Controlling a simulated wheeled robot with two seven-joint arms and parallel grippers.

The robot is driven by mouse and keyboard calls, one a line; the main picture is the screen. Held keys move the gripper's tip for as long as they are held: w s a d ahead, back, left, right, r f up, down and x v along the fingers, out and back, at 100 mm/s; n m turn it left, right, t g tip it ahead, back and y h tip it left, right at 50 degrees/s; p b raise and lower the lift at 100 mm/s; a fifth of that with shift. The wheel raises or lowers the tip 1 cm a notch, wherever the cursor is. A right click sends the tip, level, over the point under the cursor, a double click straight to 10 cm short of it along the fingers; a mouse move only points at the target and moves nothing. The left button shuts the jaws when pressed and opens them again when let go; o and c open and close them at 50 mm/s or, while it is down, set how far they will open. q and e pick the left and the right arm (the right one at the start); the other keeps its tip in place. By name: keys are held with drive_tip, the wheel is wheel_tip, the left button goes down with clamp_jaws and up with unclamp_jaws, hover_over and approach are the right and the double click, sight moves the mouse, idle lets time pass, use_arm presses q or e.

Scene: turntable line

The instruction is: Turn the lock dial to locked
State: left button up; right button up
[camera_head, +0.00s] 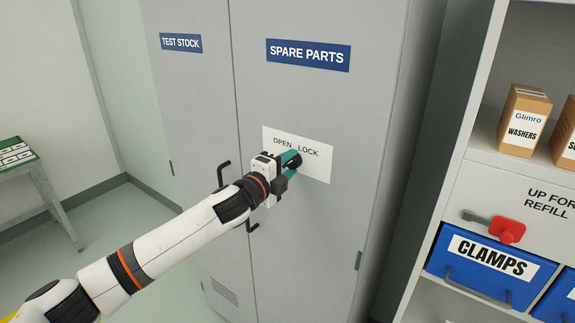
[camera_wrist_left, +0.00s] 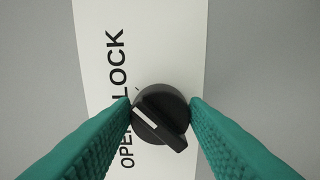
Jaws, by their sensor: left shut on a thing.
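The lock dial is a round black knob (camera_wrist_left: 160,113) with a raised grip bar and a white line. It sits on a white label (camera_head: 317,166) reading OPEN and LOCK, on the grey cabinet door. In the left wrist view the label (camera_wrist_left: 178,40) is turned sideways, OPEN below and LOCK above. The white line points up-left there, between the label's top and its LOCK side. My left gripper (camera_wrist_left: 160,108) is shut on the knob, one teal finger on each side. In the head view the fingers (camera_head: 291,165) partly hide the dial. My right gripper is out of view.
The grey cabinet (camera_head: 300,235) has SPARE PARTS and TEST STOCK signs and dark door handles (camera_head: 223,172). A shelf at right holds a WASHERS box (camera_head: 523,120), a blue CLAMPS bin (camera_head: 485,262) and a red-handled part (camera_head: 507,230).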

use_arm(q)
drive_tip(key=o, duration=0.9)
drive_tip(key=shift+o, duration=0.2)
drive_tip(key=b+v, duration=0.3)
drive_tip(key=v, duration=0.9)
